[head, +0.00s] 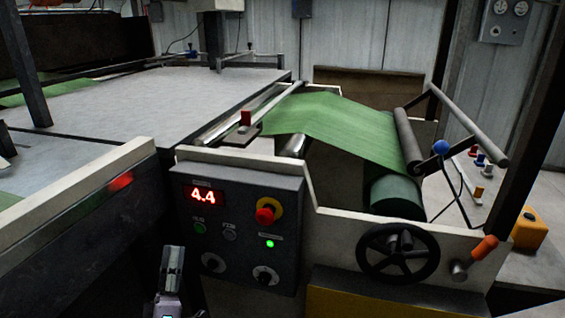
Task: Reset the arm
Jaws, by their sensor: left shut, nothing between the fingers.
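My left gripper (172,262) is at the bottom of the head view, left of centre, pointing up. It is shut and holds nothing. It stands in front of the machine, just left of the lower part of the dark control box (240,225). The box has a red display (203,196) reading 4.4, a red knob on a yellow ring (267,212), a lit green lamp (270,243) and two round dials along its lower part. My right gripper is not in view.
Right of the box are a black handwheel (398,252) and an orange-handled lever (482,250). Green sheet (335,125) runs over rollers to a green roll (395,195). A grey table (150,100) lies behind, and a yellow block (529,228) stands at right.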

